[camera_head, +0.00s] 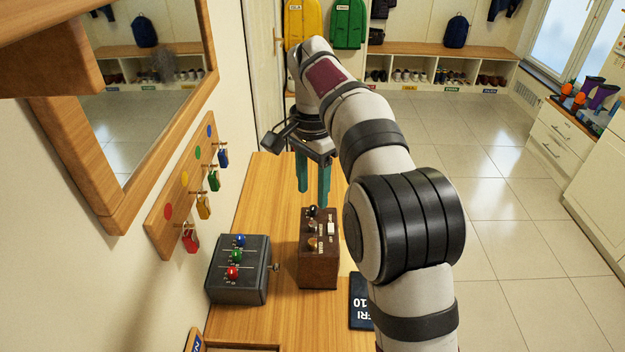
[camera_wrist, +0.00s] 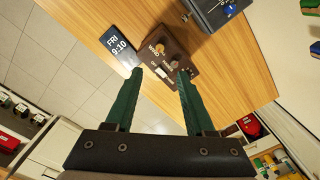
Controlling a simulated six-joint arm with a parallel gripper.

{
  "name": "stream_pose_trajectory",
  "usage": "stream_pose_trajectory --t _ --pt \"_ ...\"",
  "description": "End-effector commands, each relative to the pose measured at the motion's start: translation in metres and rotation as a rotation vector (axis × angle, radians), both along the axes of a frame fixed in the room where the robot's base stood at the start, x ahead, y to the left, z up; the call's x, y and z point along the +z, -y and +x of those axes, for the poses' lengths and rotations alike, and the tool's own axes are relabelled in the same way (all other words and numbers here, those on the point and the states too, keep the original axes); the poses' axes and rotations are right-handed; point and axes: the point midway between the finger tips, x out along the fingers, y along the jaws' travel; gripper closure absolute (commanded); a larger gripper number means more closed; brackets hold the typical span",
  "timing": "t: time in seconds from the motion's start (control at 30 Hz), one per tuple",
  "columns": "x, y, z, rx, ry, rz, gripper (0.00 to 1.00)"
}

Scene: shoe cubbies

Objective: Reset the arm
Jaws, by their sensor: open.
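My gripper (camera_head: 313,196) is open, its two green fingers pointing down above the far end of the brown control box (camera_head: 319,262). In the wrist view the gripper (camera_wrist: 160,75) has nothing between its fingertips, and the brown box (camera_wrist: 152,52) lies just beyond them. The box carries knobs and a white switch on its top. My arm reaches out over the right side of the wooden table (camera_head: 263,185) and bends down at the wrist. I cannot tell the exact height of the fingertips above the box.
A dark box (camera_head: 238,270) with blue, green and red knobs stands left of the brown box. A dark date display (camera_head: 360,301) lies near my arm. Coloured padlocks hang on a wall board (camera_head: 184,190) at left, below a mirror (camera_head: 150,90). The far tabletop is clear.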

Motion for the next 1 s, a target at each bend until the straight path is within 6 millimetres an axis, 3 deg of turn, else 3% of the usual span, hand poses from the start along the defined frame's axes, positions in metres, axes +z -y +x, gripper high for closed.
stream_pose_trajectory --t 0.17,0.57,0.67,0.77,0.83,1.0 --pt "0.017 0.000 0.000 -0.001 0.000 0.001 0.46" --pt "0.018 0.000 -0.001 0.000 -0.002 0.001 0.46" --pt "0.026 0.010 -0.017 0.024 -0.005 0.008 0.46" --pt "0.036 0.034 -0.071 0.097 -0.013 0.033 0.46" --pt "0.033 0.052 -0.126 0.163 -0.017 0.059 0.46" --pt "-0.010 0.073 -0.253 0.283 -0.006 0.123 0.46"
